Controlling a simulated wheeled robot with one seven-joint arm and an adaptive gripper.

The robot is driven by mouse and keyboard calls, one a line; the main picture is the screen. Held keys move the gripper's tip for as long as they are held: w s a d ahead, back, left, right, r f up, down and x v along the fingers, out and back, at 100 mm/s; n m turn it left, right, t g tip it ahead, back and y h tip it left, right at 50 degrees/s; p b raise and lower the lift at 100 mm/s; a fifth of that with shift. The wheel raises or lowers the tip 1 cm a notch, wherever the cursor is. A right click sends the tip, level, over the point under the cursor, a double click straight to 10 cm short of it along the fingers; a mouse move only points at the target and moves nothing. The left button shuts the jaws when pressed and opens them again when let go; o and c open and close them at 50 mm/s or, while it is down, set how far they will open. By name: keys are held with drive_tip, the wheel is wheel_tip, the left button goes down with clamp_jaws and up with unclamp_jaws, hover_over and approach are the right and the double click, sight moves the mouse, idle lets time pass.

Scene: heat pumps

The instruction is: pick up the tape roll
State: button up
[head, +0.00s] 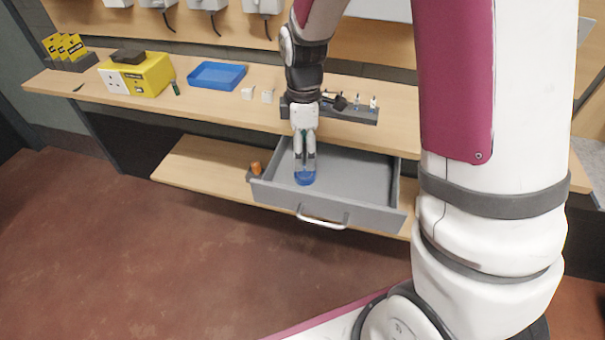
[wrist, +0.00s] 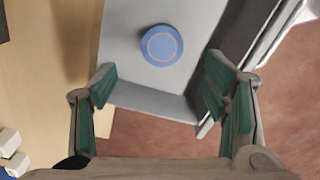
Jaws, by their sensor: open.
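The tape roll (wrist: 161,45) is blue and round, and lies flat inside the open grey drawer (head: 358,180). In the head view the tape roll (head: 305,178) shows just below my fingertips, near the drawer's front left part. My gripper (head: 305,166) points down into the drawer over the tape roll. In the wrist view my gripper (wrist: 160,95) has its green-padded fingers spread apart, with nothing between them. The tape roll lies beyond the fingertips there, roughly centred between them. The gap between fingertips and roll is hard to judge.
The drawer walls and its front with a metal handle (head: 322,222) surround the roll. An orange object (head: 256,168) stands left of the drawer on the lower shelf. The workbench above holds a blue tray (head: 217,75), a yellow box (head: 137,74) and a dark rack (head: 345,114).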

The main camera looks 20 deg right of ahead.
sight(303, 177)
drive_tip(key=shift+s+f, duration=0.1)
drive_tip(key=shift+f, duration=3.5)
drive_tip(key=c, duration=1.2)
